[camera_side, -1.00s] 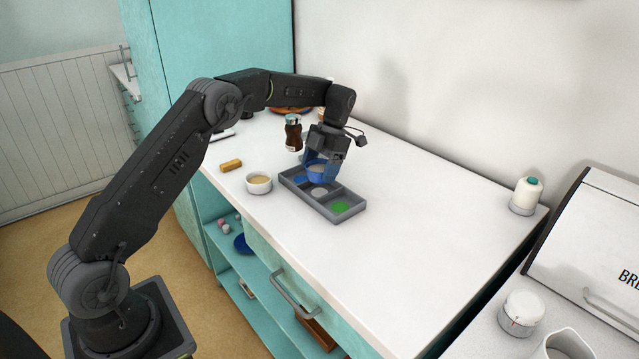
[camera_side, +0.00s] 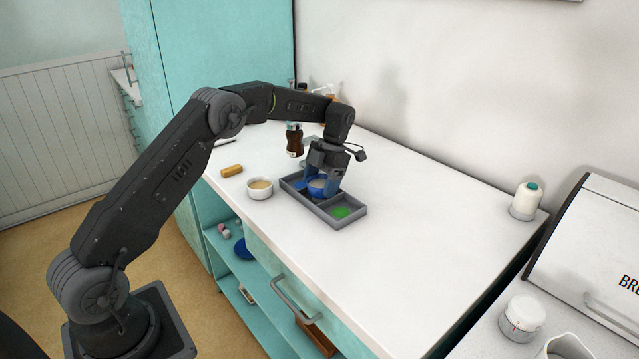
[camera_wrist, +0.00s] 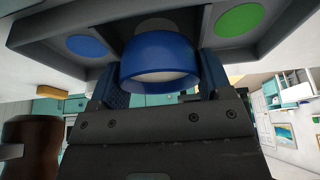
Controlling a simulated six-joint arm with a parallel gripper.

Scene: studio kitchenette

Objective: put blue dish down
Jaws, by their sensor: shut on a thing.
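The blue dish (camera_side: 317,187) is upright with pale contents, over the middle compartment of the grey tray (camera_side: 325,218). My gripper (camera_side: 319,184) points down and is shut on the dish, one blue finger on each side. A blue disc (camera_wrist: 87,46) and a green disc (camera_wrist: 240,19) mark the compartments to either side. I cannot tell whether the dish touches the tray floor.
A white bowl (camera_side: 260,193) with tan contents stands just left of the tray. A yellow-brown block (camera_side: 232,170) lies beyond it. A dark brown bottle (camera_side: 294,141) stands behind the tray. The counter to the right is clear up to a white jar (camera_side: 525,203).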

